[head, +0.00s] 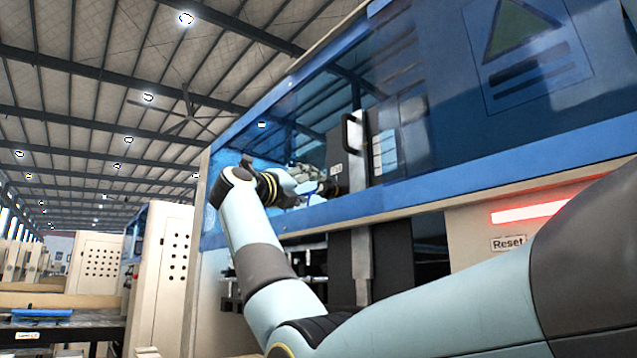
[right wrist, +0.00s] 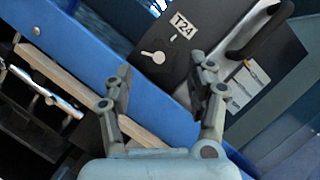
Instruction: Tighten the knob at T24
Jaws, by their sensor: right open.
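The T24 label (right wrist: 184,24) is a white plate on a dark panel (right wrist: 215,45) in the right wrist view. Below it on the panel is a small pale round knob-like part (right wrist: 157,57) with a short pointer; a small white mark lies between it and the label. My right gripper (right wrist: 160,80) is open and empty, its two fingers apart, with the pale part showing just beyond the fingertips. In the head view my right gripper (head: 312,188) is beside the dark panel, small and partly merged with what is behind it. My left gripper is not in view.
A black handle (right wrist: 260,32) stands out from the panel right of the label. A blue rail (right wrist: 75,50) crosses below the panel, close to the fingers. The machine has blue see-through covers (head: 455,110) and a red-lit strip (head: 540,208) above a Reset label (head: 508,243).

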